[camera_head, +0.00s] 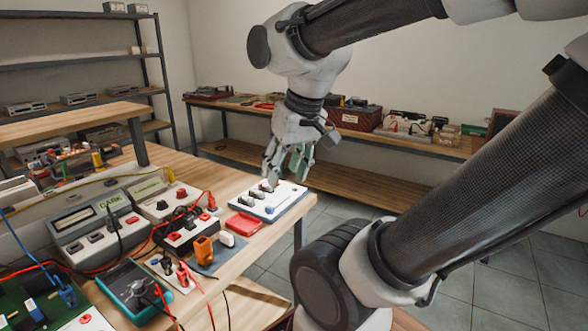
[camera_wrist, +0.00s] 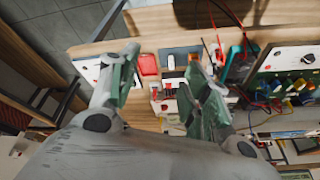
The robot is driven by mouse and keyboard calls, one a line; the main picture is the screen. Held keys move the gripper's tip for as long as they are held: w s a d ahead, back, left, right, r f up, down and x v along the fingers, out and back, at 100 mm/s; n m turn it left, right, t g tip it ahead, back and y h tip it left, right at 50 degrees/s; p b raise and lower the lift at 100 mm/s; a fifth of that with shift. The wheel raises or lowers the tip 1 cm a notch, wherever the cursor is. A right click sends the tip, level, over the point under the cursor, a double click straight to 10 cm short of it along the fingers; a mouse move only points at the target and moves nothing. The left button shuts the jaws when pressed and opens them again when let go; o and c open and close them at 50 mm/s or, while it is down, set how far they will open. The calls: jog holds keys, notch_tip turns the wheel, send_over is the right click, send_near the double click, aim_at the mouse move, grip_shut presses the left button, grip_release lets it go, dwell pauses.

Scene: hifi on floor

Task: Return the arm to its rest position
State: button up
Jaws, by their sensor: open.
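My gripper (camera_head: 287,163) hangs from my arm above the right end of the workbench in the head view. Its fingers point down over a white board (camera_head: 268,203) with several dark and light knobs or parts on it. I cannot tell whether the fingertips touch anything there. In the wrist view my gripper (camera_wrist: 163,88) has its two green-padded fingers wide apart, with nothing held between them. The white board (camera_wrist: 92,70) shows partly behind the left finger.
A red tray (camera_head: 244,224), an orange part (camera_head: 203,249) and a grey meter (camera_head: 97,232) with cables crowd the bench (camera_head: 232,180). A teal multimeter (camera_head: 133,290) lies in front. A shelf rack (camera_head: 80,50) stands at the left, and a second bench (camera_head: 370,143) runs along the back wall.

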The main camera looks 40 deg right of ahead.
jog(key=shift+s+d+r+n, duration=0.1)
jog(key=shift+s+d+n, duration=0.1)
jog(key=shift+s+n, duration=0.25)
jog(key=shift+s+d+n, duration=0.2)
jog(key=shift+s+n, duration=0.05)
jog(key=shift+s, duration=0.3)
